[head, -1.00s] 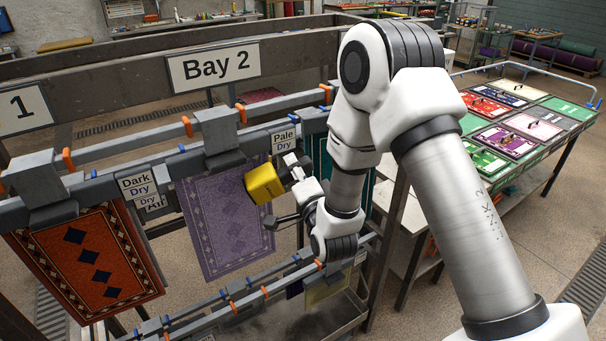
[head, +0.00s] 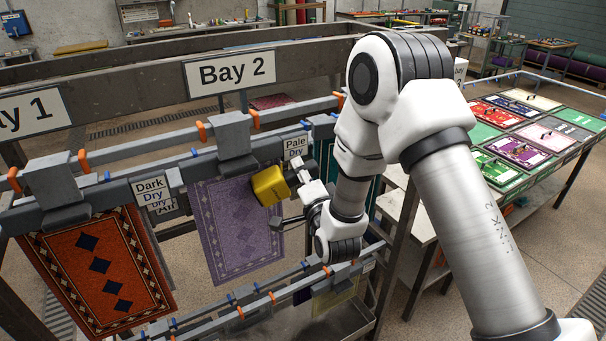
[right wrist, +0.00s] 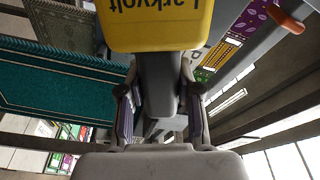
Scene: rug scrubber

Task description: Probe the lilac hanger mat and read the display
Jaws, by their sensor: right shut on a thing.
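The lilac mat (head: 225,240), with a pale border pattern, hangs from a clamp on the rack under the Bay 2 sign. My right gripper (head: 291,200) is shut on a yellow meter (head: 268,186) in front of the mat's upper right part. In the right wrist view the yellow meter (right wrist: 158,25) shows upside-down dark lettering, "Larkvolt", and its dark grey grip is between the fingers (right wrist: 160,95). The meter's display and probe tip are hidden, so I cannot tell whether it touches the mat. My left gripper is not in view.
An orange-red mat (head: 70,270) hangs to the left and a teal mat (right wrist: 60,85) to the right. Small signs read Dark Dry (head: 151,190) and Pale Dry (head: 296,147). Lower rails cross below. A table with colourful panels (head: 520,150) stands at the right.

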